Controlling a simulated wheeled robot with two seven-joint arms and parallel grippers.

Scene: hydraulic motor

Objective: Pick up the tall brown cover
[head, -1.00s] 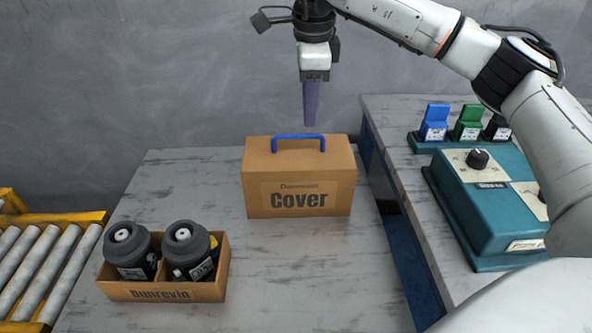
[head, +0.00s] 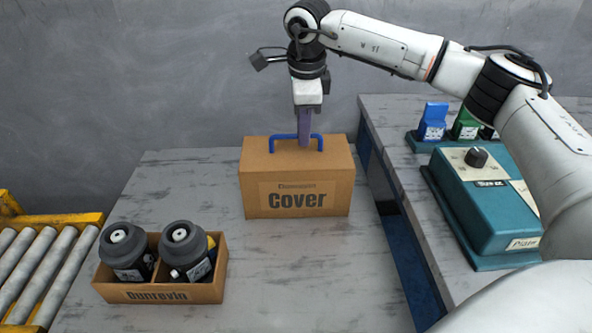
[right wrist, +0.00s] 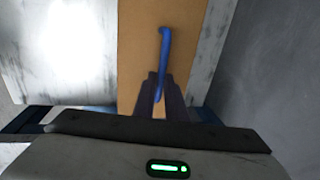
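The tall brown cover (head: 296,198) is a box marked "Cover", standing upright on the grey table. A blue handle (head: 282,137) arches over its top. My right gripper (head: 304,143) points straight down at the handle's middle, its near finger hiding part of the bar. My left gripper is not in view.
A low brown box (head: 160,293) with two dark motor parts (head: 183,250) stands front left. A roller conveyor (head: 40,265) is at the left edge. At right, a second table carries a teal control box (head: 490,205) and coloured blocks (head: 433,120).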

